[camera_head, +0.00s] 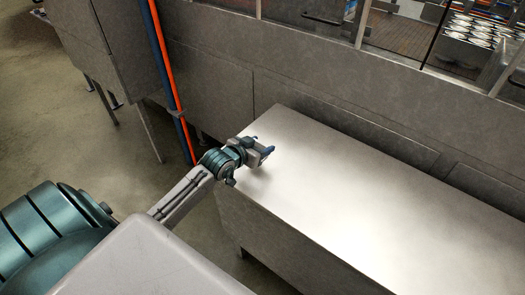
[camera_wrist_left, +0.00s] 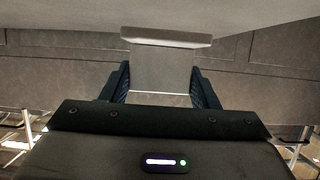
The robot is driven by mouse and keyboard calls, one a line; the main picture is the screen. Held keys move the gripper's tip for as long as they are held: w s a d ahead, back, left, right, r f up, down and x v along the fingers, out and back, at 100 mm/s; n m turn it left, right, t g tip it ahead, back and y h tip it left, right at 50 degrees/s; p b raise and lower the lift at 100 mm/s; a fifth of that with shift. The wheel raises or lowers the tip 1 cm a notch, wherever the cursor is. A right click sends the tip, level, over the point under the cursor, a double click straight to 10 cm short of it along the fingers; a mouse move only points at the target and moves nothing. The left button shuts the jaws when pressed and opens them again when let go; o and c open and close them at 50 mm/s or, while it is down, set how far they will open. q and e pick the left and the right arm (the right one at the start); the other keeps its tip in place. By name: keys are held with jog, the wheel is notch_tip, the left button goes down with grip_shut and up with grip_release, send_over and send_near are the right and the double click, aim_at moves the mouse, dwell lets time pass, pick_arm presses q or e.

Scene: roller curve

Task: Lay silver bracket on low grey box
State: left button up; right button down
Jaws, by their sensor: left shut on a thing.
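The low grey box (camera_head: 370,200) is a long metal block with a bright, bare top, right of centre in the head view. In the head view the bracket cannot be made out clearly. My right gripper is not in view.
A grey metal wall with panels (camera_head: 215,65) runs behind the box. Upright orange and blue pipes (camera_head: 166,70) stand left of the gripper. A grey cabinet on legs (camera_head: 100,40) is at the upper left. The box top is clear.

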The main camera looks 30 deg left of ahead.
pick_arm(q)
jog(key=shift+w+d, duration=0.1)
jog(key=shift+d, duration=0.4)
notch_tip(320, 180, down, 3)
jog(key=shift+f+p, duration=0.1)
jog(key=shift+p, duration=0.55)
jog(key=shift+f, duration=0.15)
jog(key=o, duration=1.2)
jog(key=shift+f, duration=0.15)
jog(key=shift+o, duration=0.2)
